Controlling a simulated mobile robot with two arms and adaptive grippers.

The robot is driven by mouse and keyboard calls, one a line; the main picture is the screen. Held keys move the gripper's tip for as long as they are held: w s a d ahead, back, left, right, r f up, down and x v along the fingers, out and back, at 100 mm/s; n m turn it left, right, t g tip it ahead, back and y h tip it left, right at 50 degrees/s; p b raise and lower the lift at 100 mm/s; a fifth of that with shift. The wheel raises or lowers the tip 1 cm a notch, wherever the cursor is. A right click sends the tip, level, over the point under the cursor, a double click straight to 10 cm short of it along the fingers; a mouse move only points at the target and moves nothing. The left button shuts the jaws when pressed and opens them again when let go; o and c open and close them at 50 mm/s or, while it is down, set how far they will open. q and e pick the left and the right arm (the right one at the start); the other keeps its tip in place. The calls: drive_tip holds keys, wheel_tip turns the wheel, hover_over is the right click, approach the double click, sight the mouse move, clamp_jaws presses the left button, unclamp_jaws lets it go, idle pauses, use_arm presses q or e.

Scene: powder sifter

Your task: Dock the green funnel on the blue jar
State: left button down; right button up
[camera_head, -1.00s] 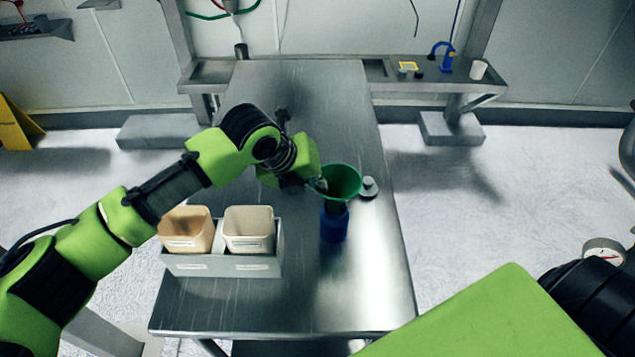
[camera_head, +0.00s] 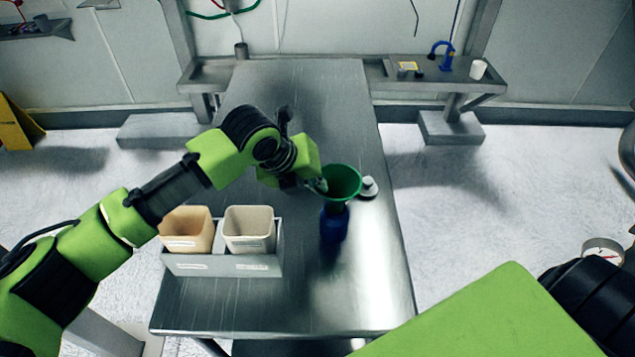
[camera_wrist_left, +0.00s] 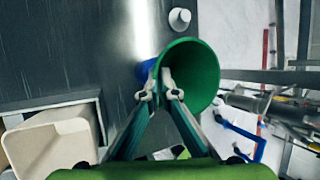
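The green funnel (camera_head: 342,181) is upright with its wide mouth facing up, directly over the blue jar (camera_head: 333,226), which stands on the metal table. The funnel's lower end meets the jar's top in the head view; I cannot tell whether the spout is inside the neck. My right gripper is out of view.
A grey-white knobbed cap (camera_head: 368,187) lies just right of the funnel. A grey holder (camera_head: 222,265) with a tan bin (camera_head: 186,232) and a cream bin (camera_head: 249,230) stands to the left. The table's far part (camera_head: 300,90) is clear. A side shelf (camera_head: 455,72) holds small items.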

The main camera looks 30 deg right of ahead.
use_arm(q)
drive_tip(key=shift+f+b, duration=0.4)
drive_tip(key=shift+f, duration=0.4)
drive_tip(key=c, duration=2.6)
unclamp_jaws()
drive_tip(key=shift+o, duration=0.2)
drive_tip(key=shift+r, duration=0.1)
drive_tip(key=p+v, duration=0.9)
drive_tip(key=v, duration=0.2)
